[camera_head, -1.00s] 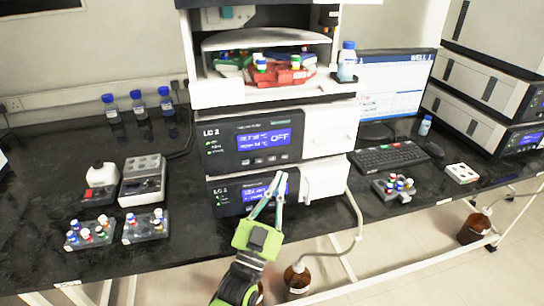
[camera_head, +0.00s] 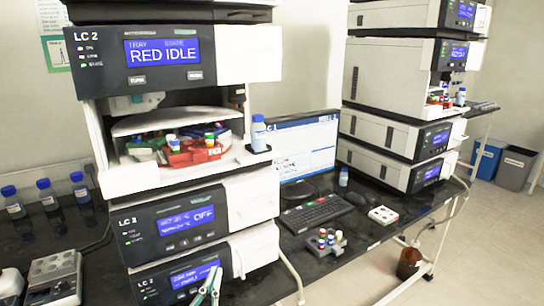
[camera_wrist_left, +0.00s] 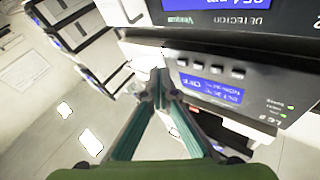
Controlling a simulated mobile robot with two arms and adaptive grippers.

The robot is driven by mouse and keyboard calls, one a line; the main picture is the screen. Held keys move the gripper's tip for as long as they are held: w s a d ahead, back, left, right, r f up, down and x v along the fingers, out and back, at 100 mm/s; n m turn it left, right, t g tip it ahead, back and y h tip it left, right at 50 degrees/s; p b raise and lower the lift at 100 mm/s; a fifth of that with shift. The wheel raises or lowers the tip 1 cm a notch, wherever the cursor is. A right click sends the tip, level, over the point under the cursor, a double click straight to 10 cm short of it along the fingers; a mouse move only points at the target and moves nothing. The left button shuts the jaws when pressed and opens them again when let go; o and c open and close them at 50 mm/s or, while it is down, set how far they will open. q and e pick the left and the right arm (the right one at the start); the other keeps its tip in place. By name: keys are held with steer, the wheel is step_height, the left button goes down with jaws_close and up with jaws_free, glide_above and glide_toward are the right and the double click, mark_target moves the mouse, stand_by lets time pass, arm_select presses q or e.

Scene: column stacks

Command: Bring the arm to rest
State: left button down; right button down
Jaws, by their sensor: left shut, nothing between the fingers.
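My left gripper (camera_head: 211,273) shows only at the bottom edge of the head view, in front of the lowest LC 2 module (camera_head: 180,278). Its fingertips are together with nothing between them. In the left wrist view the two teal fingers meet at their tips (camera_wrist_left: 160,85), close in front of a module panel with a blue display (camera_wrist_left: 208,88). I cannot tell whether the tips touch it. The rest of the left arm is out of the head view. My right gripper is not in view.
The LC 2 stack has an open tray bay with coloured racks (camera_head: 190,150). A monitor (camera_head: 305,150), keyboard (camera_head: 316,213) and vial rack (camera_head: 326,242) stand to its right. Another stack (camera_head: 395,105) stands beyond. Blue-capped bottles (camera_head: 47,194) are at left.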

arm_select(q)
steer(key=s+f+g, duration=0.5)
steer(key=f+g, duration=0.1)
steer(key=f, duration=0.4)
steer(key=s+a+f+n+g+y, duration=0.1)
steer(key=s+a+f+g, duration=0.2)
steer(key=s, duration=0.5)
steer(key=s+f+g+y, duration=0.1)
steer(key=s+f+g, duration=0.3)
steer(key=s, duration=0.5)
steer(key=s+a+f+n+g, duration=0.1)
steer(key=s+a+f+g, duration=0.2)
steer(key=s, duration=0.5)
step_height(320, 180, down, 27)
steer(key=s+d+g, duration=0.1)
steer(key=g, duration=0.1)
steer(key=s+a+f+g, duration=0.1)
steer(key=s+a+f, duration=0.1)
steer(key=s+f, duration=1.3)
steer(key=s, duration=0.2)
steer(key=shift+s+a+f+m+g+y, duration=0.3)
steer(key=shift+a+f, duration=0.1)
